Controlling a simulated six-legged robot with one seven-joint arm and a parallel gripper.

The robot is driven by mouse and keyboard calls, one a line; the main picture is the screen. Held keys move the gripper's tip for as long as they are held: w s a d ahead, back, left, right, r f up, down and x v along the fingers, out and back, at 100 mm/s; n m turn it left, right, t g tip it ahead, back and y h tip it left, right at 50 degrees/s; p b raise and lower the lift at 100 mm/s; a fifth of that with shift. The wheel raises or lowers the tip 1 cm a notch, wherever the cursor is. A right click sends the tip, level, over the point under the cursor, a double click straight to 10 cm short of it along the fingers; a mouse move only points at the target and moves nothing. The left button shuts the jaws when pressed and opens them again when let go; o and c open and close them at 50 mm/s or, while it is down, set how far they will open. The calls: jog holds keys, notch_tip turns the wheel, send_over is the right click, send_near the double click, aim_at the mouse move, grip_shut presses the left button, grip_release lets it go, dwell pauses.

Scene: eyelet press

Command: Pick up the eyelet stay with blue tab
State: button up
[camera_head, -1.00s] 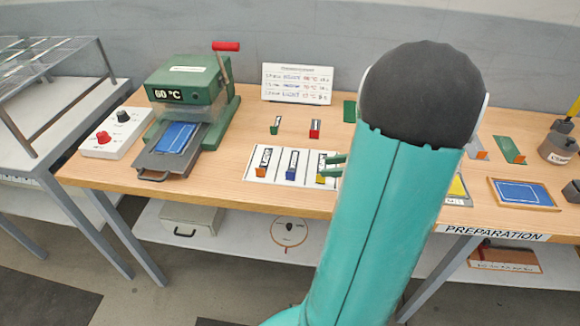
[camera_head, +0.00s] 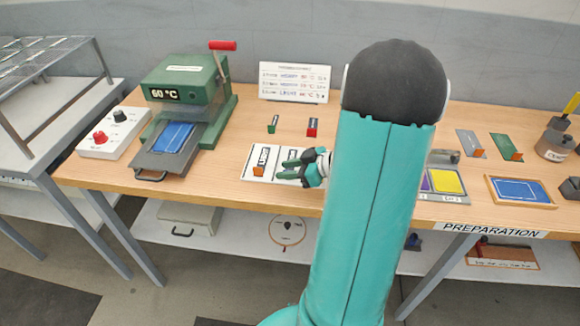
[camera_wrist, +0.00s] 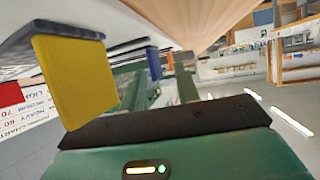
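The blue tab (camera_wrist: 154,63) of one eyelet stay shows in the wrist view, ahead and between my two green fingers. In the head view this stay is hidden behind my gripper (camera_head: 286,164). My gripper is low over the white card (camera_head: 251,154), its fingers apart. I cannot tell whether they touch the blue tab. A stay with a yellow tab (camera_wrist: 75,78) is close on the left in the wrist view. The stay with an orange tab (camera_head: 259,170) lies left of my gripper in the head view, and its tab shows behind the blue one in the wrist view.
Stays with green (camera_head: 272,126) and red (camera_head: 312,128) tabs lie farther back. The green press (camera_head: 185,86) and control box (camera_head: 114,131) are at the left. A framed blue panel (camera_head: 521,191) is at the right. My arm hides part of the table.

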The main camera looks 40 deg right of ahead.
grip_shut()
